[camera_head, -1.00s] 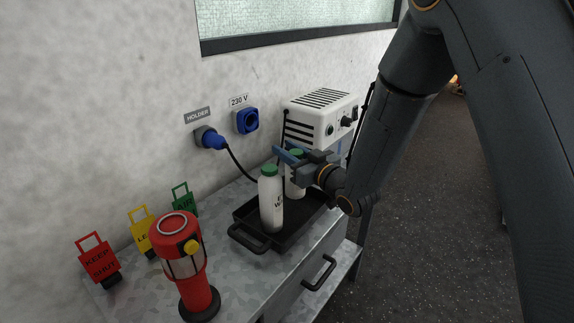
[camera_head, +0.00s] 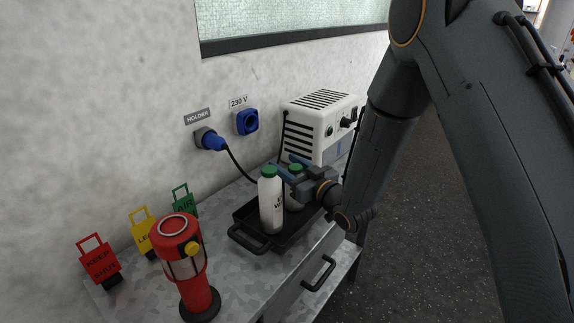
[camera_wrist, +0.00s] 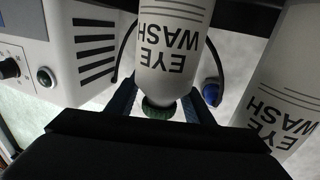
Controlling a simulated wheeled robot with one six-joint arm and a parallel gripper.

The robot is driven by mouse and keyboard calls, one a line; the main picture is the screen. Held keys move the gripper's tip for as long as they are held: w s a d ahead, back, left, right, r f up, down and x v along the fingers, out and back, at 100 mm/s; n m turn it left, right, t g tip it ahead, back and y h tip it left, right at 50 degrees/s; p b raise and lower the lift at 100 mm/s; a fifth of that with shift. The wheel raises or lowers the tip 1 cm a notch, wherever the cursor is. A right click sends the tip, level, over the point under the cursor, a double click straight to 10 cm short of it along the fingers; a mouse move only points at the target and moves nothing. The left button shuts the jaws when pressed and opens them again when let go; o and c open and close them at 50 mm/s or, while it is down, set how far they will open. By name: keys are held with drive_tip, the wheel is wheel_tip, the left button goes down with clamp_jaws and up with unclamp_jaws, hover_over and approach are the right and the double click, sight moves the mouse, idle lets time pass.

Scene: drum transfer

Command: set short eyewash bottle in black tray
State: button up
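The short eyewash bottle (camera_head: 293,199), white with a green cap, is upright at the black tray (camera_head: 268,246), behind and right of a taller bottle. My gripper (camera_head: 290,170) reaches in from the right, its blue fingers on either side of the short bottle. In the wrist view the bottle (camera_wrist: 172,52) sits between the fingers, which appear to touch its sides, so my gripper looks shut on it. Its base is partly hidden; I cannot tell whether it touches the tray floor. The taller eyewash bottle (camera_head: 270,205) stands in the tray's front part.
A red lantern (camera_head: 185,265) stands at the front left of the metal bench. A white box with vents (camera_head: 318,125) is behind the tray. A blue plug (camera_head: 210,139) and cable hang nearby.

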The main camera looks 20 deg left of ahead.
drive_tip(key=shift+r, duration=0.15)
drive_tip(key=b+v, duration=0.2)
drive_tip(key=v, duration=1)
drive_tip(key=d+f+m+g+h, duration=0.25)
drive_tip(key=d+h, duration=0.35)
drive_tip(key=d, duration=0.4)
drive_tip(key=d+f+m+g+h, duration=0.1)
drive_tip(key=d+f+m+h, duration=0.2)
drive_tip(key=d+h, duration=0.55)
drive_tip(key=s+d+m+g, duration=0.1)
drive_tip(key=s+d+g, duration=0.1)
drive_tip(key=s, duration=0.4)
drive_tip(key=s+d+r+m+g, duration=0.1)
drive_tip(key=s+d+m+g, duration=0.1)
drive_tip(key=s+d, duration=0.3)
drive_tip(key=s+d+m+g, duration=0.2)
drive_tip(key=s+d+g, duration=0.1)
drive_tip(key=s, duration=0.6)
drive_tip(key=shift+s+d+r, duration=0.25)
drive_tip(key=shift+d+r, duration=0.05)
